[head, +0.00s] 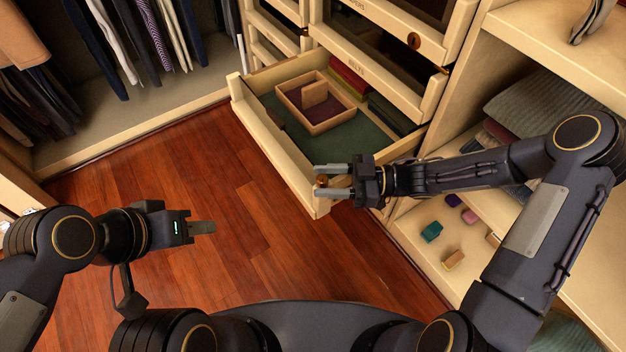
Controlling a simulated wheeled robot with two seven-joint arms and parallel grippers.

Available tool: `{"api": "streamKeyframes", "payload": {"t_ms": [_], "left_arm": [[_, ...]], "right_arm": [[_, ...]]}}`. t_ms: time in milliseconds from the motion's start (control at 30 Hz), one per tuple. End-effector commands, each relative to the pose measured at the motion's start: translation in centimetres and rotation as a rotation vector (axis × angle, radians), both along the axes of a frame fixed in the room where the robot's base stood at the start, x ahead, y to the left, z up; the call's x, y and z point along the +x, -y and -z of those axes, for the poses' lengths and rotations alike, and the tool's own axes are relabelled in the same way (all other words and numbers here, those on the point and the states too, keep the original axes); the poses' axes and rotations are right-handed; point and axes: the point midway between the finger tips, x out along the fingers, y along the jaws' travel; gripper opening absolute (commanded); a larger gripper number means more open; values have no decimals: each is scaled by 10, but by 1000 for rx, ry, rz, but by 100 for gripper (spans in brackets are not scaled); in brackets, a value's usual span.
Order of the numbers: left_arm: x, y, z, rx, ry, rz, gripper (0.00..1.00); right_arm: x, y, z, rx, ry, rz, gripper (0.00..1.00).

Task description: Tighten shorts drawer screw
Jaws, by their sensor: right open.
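A pale wood drawer (277,147) is pulled out; I cannot read a shorts label on it. A small brass-brown round piece (321,181), perhaps the screw or knob, shows at the right end of its front. My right gripper (328,182) is open at that end, its two fingers on either side of the round piece. I cannot tell whether they touch it. No screwdriver is visible. My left gripper (203,228) is over the floor at the lower left, holding nothing visible. Its fingers are seen edge-on, so their opening is unclear.
The drawer holds a wooden divider box (318,127) and folded clothes (352,82). Drawers above have a brass knob (414,40). Shelves with folded textiles (530,110) and small coloured items (431,232) stand right. Hanging clothes (140,40) are left. Wood floor (170,175) is clear.

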Motion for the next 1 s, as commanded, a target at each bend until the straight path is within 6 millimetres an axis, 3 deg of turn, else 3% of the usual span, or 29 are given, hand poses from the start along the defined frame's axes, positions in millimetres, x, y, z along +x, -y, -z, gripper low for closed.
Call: {"api": "streamKeyframes", "payload": {"t_ms": [200, 567, 900, 1000], "left_arm": [[0, 0, 7, 0, 0, 0, 36], [0, 0, 7, 0, 0, 0, 36], [0, 0, 7, 0, 0, 0, 36], [0, 0, 7, 0, 0, 0, 36]], "right_arm": [[-2, -27, 1, -1, 1, -1, 45], [-1, -32, 0, -2, -1, 2, 43], [-1, -31, 0, -2, 0, 2, 0], [-1, -31, 0, -2, 0, 5, 0]]}}
